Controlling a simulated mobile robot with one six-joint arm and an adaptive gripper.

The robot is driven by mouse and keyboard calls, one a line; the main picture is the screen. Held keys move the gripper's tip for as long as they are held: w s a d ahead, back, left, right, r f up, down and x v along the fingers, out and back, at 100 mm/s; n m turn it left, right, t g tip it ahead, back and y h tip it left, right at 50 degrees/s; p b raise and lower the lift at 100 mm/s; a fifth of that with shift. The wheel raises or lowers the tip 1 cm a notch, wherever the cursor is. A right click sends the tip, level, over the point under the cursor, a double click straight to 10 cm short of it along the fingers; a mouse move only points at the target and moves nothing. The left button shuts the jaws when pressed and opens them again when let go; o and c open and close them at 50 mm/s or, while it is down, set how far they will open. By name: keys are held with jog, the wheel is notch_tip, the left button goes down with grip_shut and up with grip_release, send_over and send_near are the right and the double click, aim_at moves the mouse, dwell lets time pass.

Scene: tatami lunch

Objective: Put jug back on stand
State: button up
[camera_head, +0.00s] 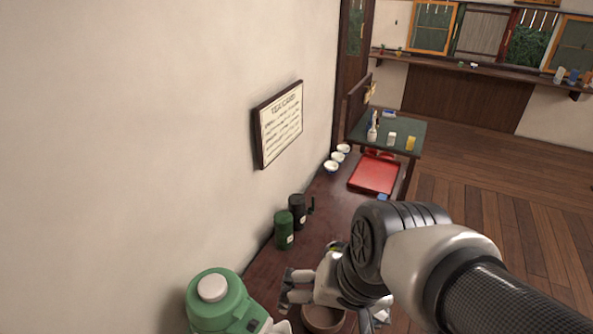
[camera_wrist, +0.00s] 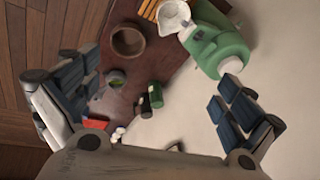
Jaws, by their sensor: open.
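A large green jug-like vessel (camera_head: 215,300) with a white cap stands at the lower left in the head view, by the wall. In the wrist view it shows at the upper right (camera_wrist: 212,40). A white spouted vessel (camera_wrist: 173,17) is beside it; I cannot tell whether they are joined. A round brown, ring-like thing (camera_wrist: 128,40) sits on the dark wooden counter, partly hidden by my arm in the head view (camera_head: 322,320); it looks hollow. I cannot tell if it is the stand. My gripper (camera_wrist: 152,92) is open and empty above the counter, apart from the green vessel.
A green canister (camera_head: 284,231) and a black mug-like canister (camera_head: 298,210) stand along the wall. Several small bowls (camera_head: 337,158) and a red tray (camera_head: 374,174) lie farther back, near a small green-topped table (camera_head: 395,127). An orange slatted thing (camera_wrist: 150,9) shows at the wrist view's top edge.

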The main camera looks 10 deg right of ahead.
jog(key=s+d+r+n+t+h, duration=0.1)
jog(key=s+d+r+n, duration=0.2)
jog(key=s+n, duration=0.1)
jog(key=shift+s, duration=0.2)
notch_tip(320, 180, down, 4)
jog(key=b, duration=0.3)
jog(key=shift+r+b, duration=0.2)
jog(key=shift+b, duration=0.1)
